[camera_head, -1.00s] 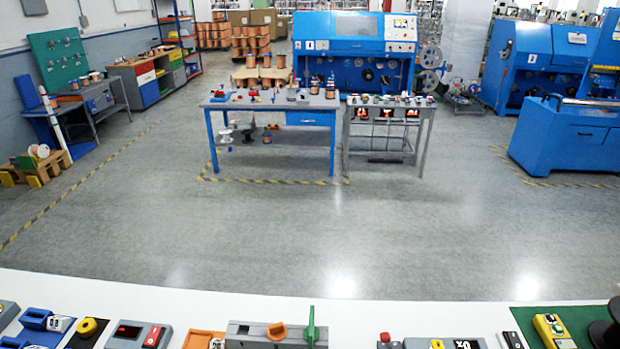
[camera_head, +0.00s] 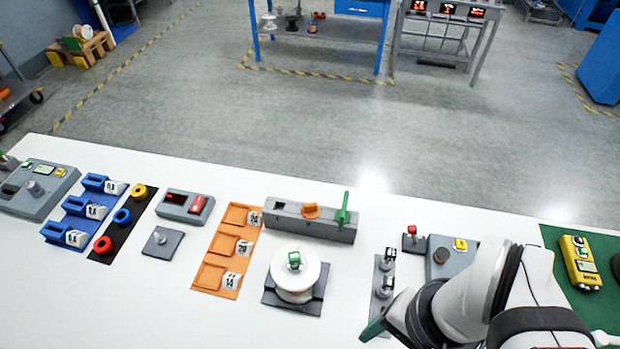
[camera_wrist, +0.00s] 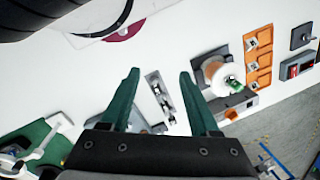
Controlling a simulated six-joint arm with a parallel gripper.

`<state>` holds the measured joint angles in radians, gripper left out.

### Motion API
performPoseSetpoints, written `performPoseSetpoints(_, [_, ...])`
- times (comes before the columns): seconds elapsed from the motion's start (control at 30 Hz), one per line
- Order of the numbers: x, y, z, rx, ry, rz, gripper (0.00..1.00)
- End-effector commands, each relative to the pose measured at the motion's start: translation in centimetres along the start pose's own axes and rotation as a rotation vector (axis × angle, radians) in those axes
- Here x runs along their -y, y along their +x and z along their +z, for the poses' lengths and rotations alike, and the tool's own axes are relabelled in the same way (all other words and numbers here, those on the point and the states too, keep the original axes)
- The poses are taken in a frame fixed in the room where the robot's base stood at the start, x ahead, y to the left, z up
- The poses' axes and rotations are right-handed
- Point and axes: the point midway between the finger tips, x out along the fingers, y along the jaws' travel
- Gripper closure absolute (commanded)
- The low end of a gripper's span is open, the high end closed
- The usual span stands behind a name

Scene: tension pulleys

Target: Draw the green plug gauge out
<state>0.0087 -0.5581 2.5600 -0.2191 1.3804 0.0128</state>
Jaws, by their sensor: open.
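A green piece with a white mark (camera_head: 294,260), which looks like the plug gauge's top, sits upright in the middle of a white spool (camera_head: 295,284). The spool stands on a dark grey base; anything inside its bore is hidden. In the wrist view the green piece (camera_wrist: 235,85) lies right of my fingers, on the spool (camera_wrist: 213,73). My gripper (camera_wrist: 158,77) is open and empty, with its dark green fingers apart above the table. In the head view a finger (camera_head: 373,327) shows at the bottom, right of the spool and apart from it.
Behind the spool is a long grey block (camera_head: 285,218) with an orange knob and an upright green lever (camera_head: 343,212). An orange tray (camera_head: 222,275) lies left of it. A grey plate with metal posts (camera_head: 385,277) and a red-topped post (camera_head: 412,236) stand to the right. White table is clear in front.

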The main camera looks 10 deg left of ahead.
Motion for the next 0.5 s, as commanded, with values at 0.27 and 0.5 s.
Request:
performPoseSetpoints(0.27, [11.4,-3.0,-5.4,-0.047,0.369,0.092,0.38])
performPoseSetpoints(0.5, [21.9,-1.7,-5.4,-0.132,0.677,0.097,0.38])
